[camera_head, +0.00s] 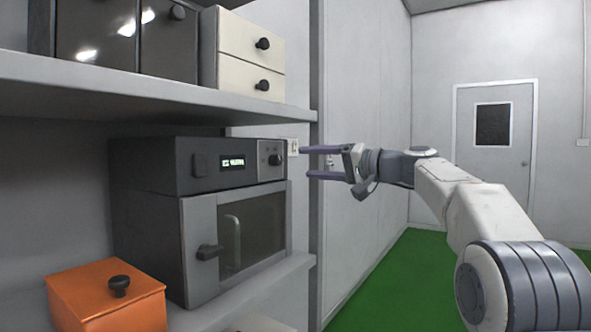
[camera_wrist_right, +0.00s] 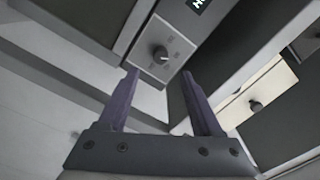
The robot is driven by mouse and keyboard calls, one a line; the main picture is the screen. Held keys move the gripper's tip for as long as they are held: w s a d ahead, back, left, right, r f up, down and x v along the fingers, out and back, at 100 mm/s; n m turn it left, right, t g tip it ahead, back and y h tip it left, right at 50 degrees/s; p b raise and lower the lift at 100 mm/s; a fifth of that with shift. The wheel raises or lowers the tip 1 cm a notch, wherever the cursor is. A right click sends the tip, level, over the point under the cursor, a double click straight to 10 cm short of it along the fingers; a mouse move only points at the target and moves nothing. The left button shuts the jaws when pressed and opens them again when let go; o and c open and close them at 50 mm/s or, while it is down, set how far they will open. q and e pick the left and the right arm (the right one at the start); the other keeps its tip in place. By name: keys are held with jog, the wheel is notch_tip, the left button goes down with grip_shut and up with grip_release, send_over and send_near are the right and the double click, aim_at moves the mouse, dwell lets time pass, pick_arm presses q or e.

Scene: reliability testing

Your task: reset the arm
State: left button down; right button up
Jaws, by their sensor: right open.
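My right arm (camera_head: 480,215) reaches in from the right in the head view. My right gripper (camera_head: 308,162) is open and empty, its two purple fingers pointing left toward the front right edge of the oven (camera_head: 150,165). In the right wrist view, the oven's knob (camera_wrist_right: 160,54) shows beyond and between the open fingertips (camera_wrist_right: 160,80). I see no contact between the fingers and the knob. My left gripper is not in view.
The oven stands on a shelf, beside an orange box (camera_head: 75,290) with a black knob. An upper shelf (camera_head: 130,95) holds a cream drawer unit (camera_head: 240,45) and dark boxes (camera_head: 95,30). Green floor (camera_head: 400,280) is open before a grey door (camera_head: 510,165).

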jog(key=shift+v, duration=0.95)
jog(key=s+d+f+m+g+h, duration=0.15)
jog(key=f+h, duration=0.25)
jog(key=f, duration=0.9)
jog(key=s+d+f+m+g+h, duration=0.1)
jog(key=s+f+m+g+h, duration=0.2)
jog(key=f, duration=1)
jog(key=s+d+f+n+g+h, duration=0.2)
jog(key=s+d+f+n+h, duration=0.15)
jog(key=s+f, duration=0.9)
jog(key=s+d+f+n+g+h, duration=0.2)
jog(key=s+d+f+h, duration=0.2)
jog(key=s+f, duration=0.8)
jog(key=s+a+r+n+g, duration=0.1)
jog(key=s+a+r+n, duration=0.3)
jog(key=s+a, duration=0.3)
jog(key=s+a+r+n+g, duration=0.1)
jog(key=s+a+r+n, duration=0.3)
jog(key=s+a, duration=0.35)
notch_tip(320, 180, up, 26)
jog(key=p, duration=2.6)
jog(key=shift+w+d+r+m+y+p, duration=0.2)
jog(key=shift+d+m+y+p, duration=0.1)
jog(key=shift+y+p, duration=0.15)
